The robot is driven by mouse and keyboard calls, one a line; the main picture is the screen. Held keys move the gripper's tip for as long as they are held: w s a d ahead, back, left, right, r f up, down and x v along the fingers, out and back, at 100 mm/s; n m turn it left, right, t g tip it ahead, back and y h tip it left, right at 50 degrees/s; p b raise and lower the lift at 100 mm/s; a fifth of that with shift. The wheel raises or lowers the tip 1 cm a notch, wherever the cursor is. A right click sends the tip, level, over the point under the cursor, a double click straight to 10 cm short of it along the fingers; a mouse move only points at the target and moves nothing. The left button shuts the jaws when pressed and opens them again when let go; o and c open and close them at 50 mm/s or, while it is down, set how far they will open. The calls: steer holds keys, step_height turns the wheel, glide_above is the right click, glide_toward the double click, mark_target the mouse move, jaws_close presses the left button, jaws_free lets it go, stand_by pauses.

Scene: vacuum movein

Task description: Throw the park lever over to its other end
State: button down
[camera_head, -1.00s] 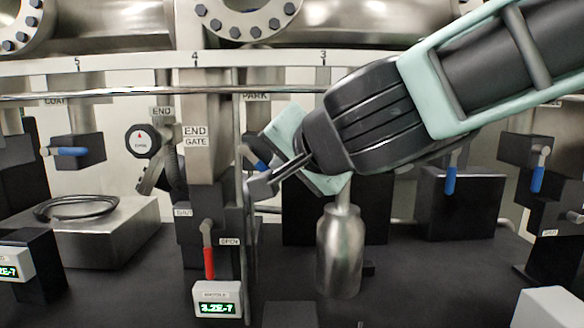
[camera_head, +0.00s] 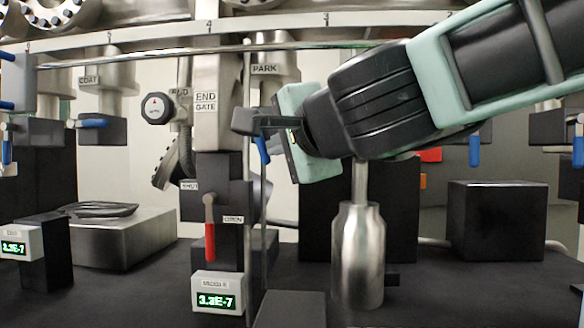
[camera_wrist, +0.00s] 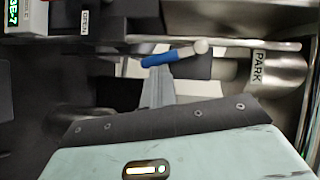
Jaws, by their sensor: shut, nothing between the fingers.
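The park lever (camera_head: 262,149) has a blue grip and hangs below the pipe with the PARK label (camera_head: 264,69). My gripper (camera_head: 243,122) crosses in front of it in the head view and hides its upper part. In the wrist view, the blue grip of the park lever (camera_wrist: 166,58) lies across the picture, with its pale metal end at the right. The shut, empty fingers of my gripper (camera_wrist: 160,72) point at the grip and end right at it. I cannot tell whether they touch it. The PARK label (camera_wrist: 258,68) is to the right there.
The red-handled lever (camera_head: 210,240) stands between SHUT and OPEN labels, above a lit gauge (camera_head: 217,296). A thin upright rod and a long horizontal rail (camera_head: 160,52) are close to my gripper. A metal bottle (camera_head: 358,255) stands below my wrist. Black blocks stand at right.

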steer(key=f+b, duration=0.1)
steer(key=b, duration=0.1)
steer(key=a+f+m+t+y+b, duration=0.1)
steer(key=b, duration=0.2)
steer(key=shift+m, duration=0.3)
steer(key=m+b, duration=0.1)
steer(key=b, duration=0.3)
steer(key=shift+a+f+t, duration=0.1)
steer(key=shift+a+t, duration=0.2)
steer(key=shift+a, duration=0.05)
steer(key=m+b, duration=0.1)
steer(key=b, duration=0.1)
steer(key=shift+a+t+y+b, duration=0.2)
steer(key=shift+t+y+b, duration=0.1)
steer(key=shift+b, duration=0.05)
steer(key=shift+r, duration=0.2)
steer(key=shift+s+a+r+m, duration=0.15)
steer(key=shift+a+m, duration=0.1)
steer(key=shift+m, duration=0.05)
steer(key=shift+b, duration=0.3)
